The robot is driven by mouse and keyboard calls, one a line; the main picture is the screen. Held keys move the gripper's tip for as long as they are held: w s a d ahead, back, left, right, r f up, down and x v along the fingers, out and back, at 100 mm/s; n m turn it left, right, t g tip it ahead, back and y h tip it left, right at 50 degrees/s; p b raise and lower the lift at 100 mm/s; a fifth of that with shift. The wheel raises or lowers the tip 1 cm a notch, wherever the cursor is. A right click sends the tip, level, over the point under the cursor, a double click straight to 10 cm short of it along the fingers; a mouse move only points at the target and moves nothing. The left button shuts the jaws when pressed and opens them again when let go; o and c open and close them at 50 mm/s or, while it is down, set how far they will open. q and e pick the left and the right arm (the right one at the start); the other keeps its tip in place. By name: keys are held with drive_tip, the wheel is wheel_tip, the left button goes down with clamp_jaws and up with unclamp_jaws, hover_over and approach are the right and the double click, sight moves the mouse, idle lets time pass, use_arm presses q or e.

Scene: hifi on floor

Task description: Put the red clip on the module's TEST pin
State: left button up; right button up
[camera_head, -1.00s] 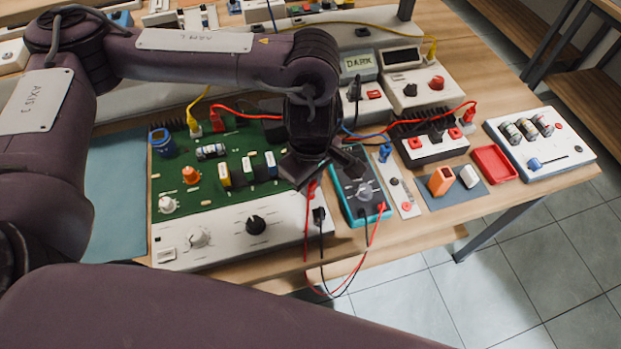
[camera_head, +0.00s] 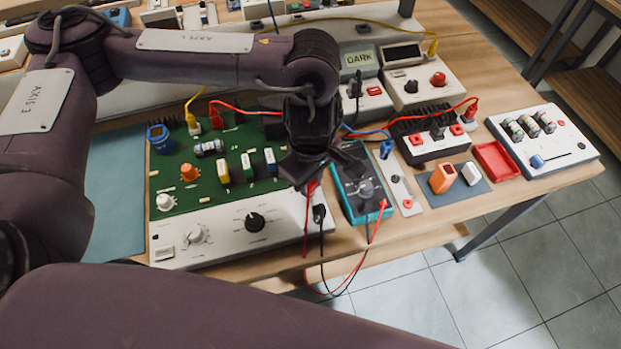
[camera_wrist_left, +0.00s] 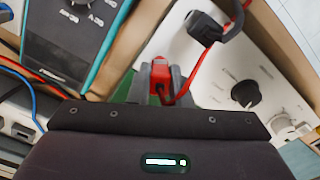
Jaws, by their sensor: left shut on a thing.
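My left gripper (camera_head: 318,174) is over the front right part of the green circuit board with a white front panel (camera_head: 185,247). In the left wrist view, the gripper (camera_wrist_left: 159,84) is shut on the red clip (camera_wrist_left: 160,70), which lies between its grey fingers with a red lead running from it. In the head view the gripper mostly hides the clip. I cannot read a TEST label or make out that pin. My right gripper is out of view.
A teal-edged multimeter (camera_head: 363,193) stands close to the right of the gripper. A black clip (camera_head: 319,213) sits at the panel's right end, and red and black leads hang over the table front. An empty red tray (camera_head: 496,161) lies farther right.

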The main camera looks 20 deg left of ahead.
use_arm(q)
drive_tip(key=o, duration=0.9)
drive_tip(key=shift+r+p, duration=0.3)
drive_tip(key=shift+r, duration=3.55)
